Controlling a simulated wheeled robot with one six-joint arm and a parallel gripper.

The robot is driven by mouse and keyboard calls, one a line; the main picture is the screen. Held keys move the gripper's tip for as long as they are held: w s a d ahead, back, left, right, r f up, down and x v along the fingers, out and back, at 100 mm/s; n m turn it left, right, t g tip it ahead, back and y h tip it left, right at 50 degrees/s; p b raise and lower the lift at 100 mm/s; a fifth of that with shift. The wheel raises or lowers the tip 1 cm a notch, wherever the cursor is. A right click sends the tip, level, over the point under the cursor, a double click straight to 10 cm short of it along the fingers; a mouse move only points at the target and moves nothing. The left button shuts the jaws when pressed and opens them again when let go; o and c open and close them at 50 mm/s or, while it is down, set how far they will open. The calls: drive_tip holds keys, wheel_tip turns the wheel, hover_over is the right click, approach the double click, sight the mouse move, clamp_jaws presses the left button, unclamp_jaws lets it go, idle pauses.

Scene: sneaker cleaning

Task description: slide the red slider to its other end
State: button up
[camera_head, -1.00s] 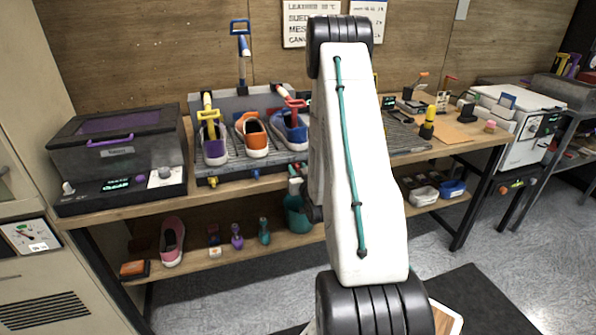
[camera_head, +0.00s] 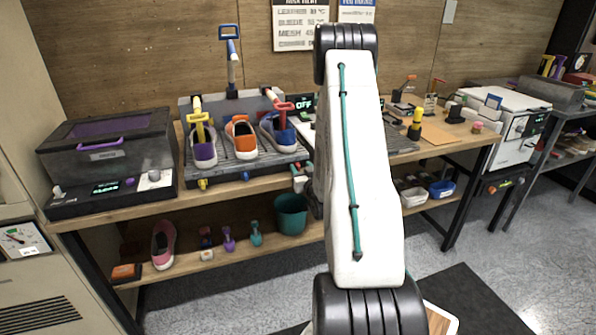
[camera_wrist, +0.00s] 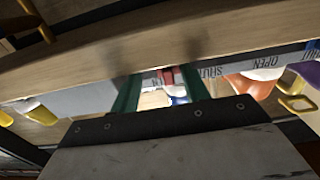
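In the wrist view, my gripper (camera_wrist: 160,92) shows two green fingers standing apart. A small red piece (camera_wrist: 166,77), which looks like the red slider, shows between and beyond the fingertips, beside a grey strip lettered SHUT and OPEN (camera_wrist: 235,83). I cannot tell whether the fingers touch it. A blue and white piece (camera_wrist: 178,92) lies close to it. In the head view my arm hides the gripper, and the slider cannot be made out clearly by the rack's front right corner.
A rack (camera_head: 222,172) with several sneakers and yellow and red handled tools stands on the bench. A dark lidded box (camera_head: 108,150) is to its left. A teal bucket (camera_head: 291,214) and a pink shoe (camera_head: 164,245) are on the lower shelf. A wooden edge (camera_wrist: 110,45) crosses the wrist view.

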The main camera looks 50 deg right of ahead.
drive_tip(key=shift+w+a, duration=0.1)
drive_tip(key=shift+a, duration=0.2)
idle(0.4)
drive_tip(key=v, duration=0.7)
drive_tip(key=shift+s+a, duration=0.2)
drive_tip(key=shift+s, duration=0.1)
idle(0.3)
